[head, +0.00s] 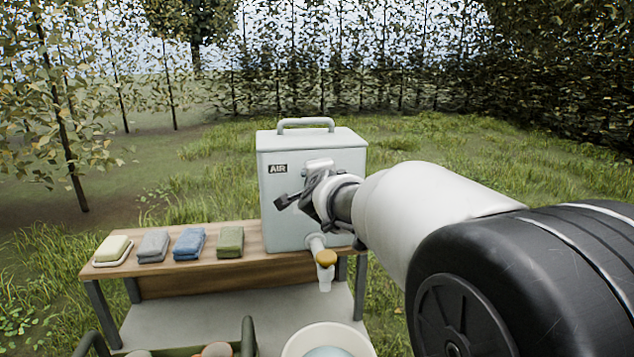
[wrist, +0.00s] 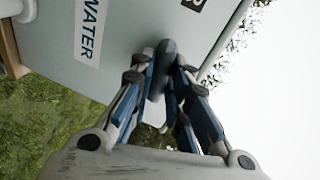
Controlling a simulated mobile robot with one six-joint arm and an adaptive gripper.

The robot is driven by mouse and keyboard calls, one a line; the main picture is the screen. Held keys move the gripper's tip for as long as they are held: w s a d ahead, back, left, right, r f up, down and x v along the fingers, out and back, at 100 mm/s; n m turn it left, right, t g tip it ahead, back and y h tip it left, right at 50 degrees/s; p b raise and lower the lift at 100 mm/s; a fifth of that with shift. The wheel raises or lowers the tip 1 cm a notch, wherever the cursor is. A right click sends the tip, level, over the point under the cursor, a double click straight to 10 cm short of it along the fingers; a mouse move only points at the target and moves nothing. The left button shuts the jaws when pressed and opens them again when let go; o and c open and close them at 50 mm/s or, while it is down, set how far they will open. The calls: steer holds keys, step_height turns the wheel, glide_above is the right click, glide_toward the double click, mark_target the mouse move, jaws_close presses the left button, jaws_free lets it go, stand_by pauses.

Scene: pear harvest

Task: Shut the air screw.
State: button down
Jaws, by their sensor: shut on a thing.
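The grey water canister (head: 288,220) stands on the wooden bench, with an AIR label (head: 278,169) on its upper front. My gripper (head: 297,196) is at the canister's front, just below and right of that label. In the wrist view my gripper (wrist: 162,68) is shut on the dark air screw (wrist: 166,48), with a finger on either side of it. In the head view the screw is hidden by my gripper and wrist. The canister's face also shows in the wrist view (wrist: 125,55), with a WATER label (wrist: 88,28).
A white tap with an orange knob (head: 327,258) sticks out below my gripper. Soap (head: 113,248) and folded grey, blue and green cloths lie on the bench (head: 200,270). A white basin (head: 300,341) stands below the tap. Grass and hedges surround the place.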

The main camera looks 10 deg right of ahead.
steer(key=shift+m+y+b, duration=0.3)
steer(key=shift+m+b, duration=0.1)
steer(key=shift+m, duration=0.1)
steer(key=shift+r, duration=0.1)
steer(key=c, duration=1.5)
jaws_free()
steer(key=v, duration=1.2)
